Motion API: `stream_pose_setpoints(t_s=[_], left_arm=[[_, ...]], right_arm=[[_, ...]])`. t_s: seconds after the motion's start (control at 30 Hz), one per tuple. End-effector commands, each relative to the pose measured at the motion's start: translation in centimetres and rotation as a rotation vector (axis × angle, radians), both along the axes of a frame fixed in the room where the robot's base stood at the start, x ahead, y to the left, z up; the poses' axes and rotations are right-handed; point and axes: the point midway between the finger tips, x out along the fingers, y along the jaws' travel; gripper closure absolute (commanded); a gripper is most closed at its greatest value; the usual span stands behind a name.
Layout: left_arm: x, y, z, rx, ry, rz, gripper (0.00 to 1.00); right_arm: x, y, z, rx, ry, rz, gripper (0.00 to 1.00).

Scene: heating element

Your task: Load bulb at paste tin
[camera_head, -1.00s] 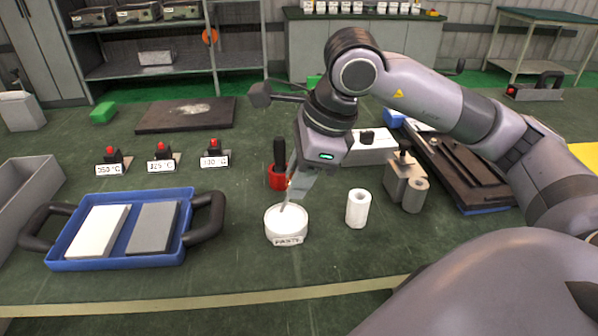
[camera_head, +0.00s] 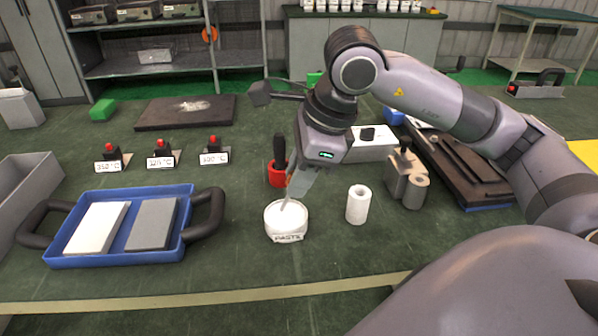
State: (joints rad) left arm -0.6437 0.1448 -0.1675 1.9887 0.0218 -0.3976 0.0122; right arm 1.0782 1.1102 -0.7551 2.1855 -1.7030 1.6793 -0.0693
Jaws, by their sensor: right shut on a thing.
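The paste tin (camera_head: 286,226) is a small white round tin with a label on its front, standing on the green table in the middle of the head view. My right gripper (camera_head: 297,183) is above and just behind the tin, pointing down. It is shut on a thin pale rod-like tool (camera_head: 288,199), whose lower end reaches into the tin's opening. Whether this tool is the bulb is hard to tell, and its tip is hidden in the white contents. My left gripper is not in view.
A red holder (camera_head: 277,175) with a black handle stands close behind the tin. A white cylinder (camera_head: 358,205) and a grey metal block (camera_head: 407,178) stand to the right. A blue tray (camera_head: 118,262) with two slabs lies left. Three red-button temperature stands (camera_head: 160,155) are behind it.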

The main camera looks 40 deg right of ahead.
Motion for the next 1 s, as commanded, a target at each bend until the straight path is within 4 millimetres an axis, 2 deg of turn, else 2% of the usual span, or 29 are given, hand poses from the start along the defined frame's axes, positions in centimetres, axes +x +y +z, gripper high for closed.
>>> stream_pose_setpoints(t_s=[1.0], left_arm=[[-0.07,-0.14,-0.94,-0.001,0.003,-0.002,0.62]], right_arm=[[-0.02,0.02,-0.86,0.0,0.001,0.0,1.0]])
